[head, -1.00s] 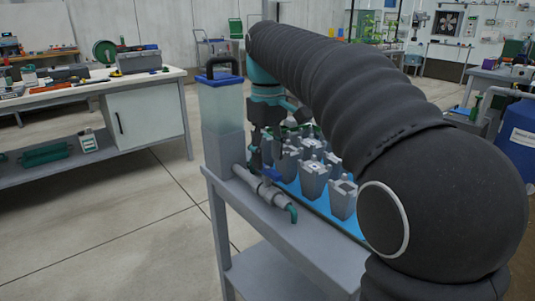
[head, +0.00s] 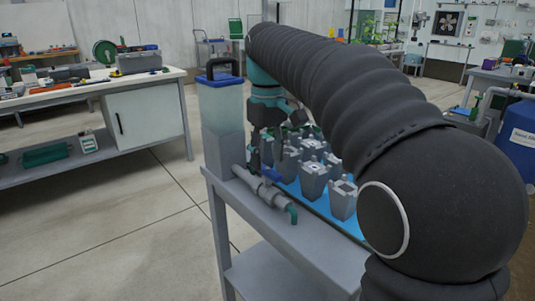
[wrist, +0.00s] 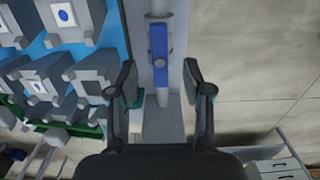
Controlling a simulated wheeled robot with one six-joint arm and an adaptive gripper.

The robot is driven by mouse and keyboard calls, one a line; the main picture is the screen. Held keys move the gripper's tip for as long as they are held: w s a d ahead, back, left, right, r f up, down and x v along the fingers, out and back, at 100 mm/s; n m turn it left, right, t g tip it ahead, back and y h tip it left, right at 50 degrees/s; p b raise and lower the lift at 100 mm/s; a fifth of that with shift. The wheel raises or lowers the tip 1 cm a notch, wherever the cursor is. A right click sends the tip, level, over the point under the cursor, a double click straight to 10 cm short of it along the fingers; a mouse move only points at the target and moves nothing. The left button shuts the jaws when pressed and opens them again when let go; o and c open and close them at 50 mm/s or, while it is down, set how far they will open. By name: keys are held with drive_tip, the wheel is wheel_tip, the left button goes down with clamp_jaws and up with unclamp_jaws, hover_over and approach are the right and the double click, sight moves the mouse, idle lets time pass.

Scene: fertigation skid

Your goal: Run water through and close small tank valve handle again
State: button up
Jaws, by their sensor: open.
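The small tank (head: 222,108) has clear walls, a blue rim and a dark handle, and stands on a grey block at the cart's far left corner. A grey pipe (head: 243,176) runs from the block to a teal outlet elbow (head: 291,213). The blue valve handle (wrist: 159,52) lies lengthwise along the pipe in the wrist view; it shows small in the head view (head: 271,175). My gripper (wrist: 167,86) is open and empty, its fingers on either side of the pipe line, with the handle ahead of them, apart. Water flow cannot be made out.
Several grey pots (head: 314,178) stand on a blue tray (head: 320,203) close beside the pipe. The grey cart top (head: 310,247) is bare in front. A workbench (head: 150,80) stands at the left, with open floor between.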

sight(268, 169)
drive_tip(key=shift+f, duration=0.1)
drive_tip(key=shift+f+b, duration=1.3)
drive_tip(key=shift+f, duration=0.9)
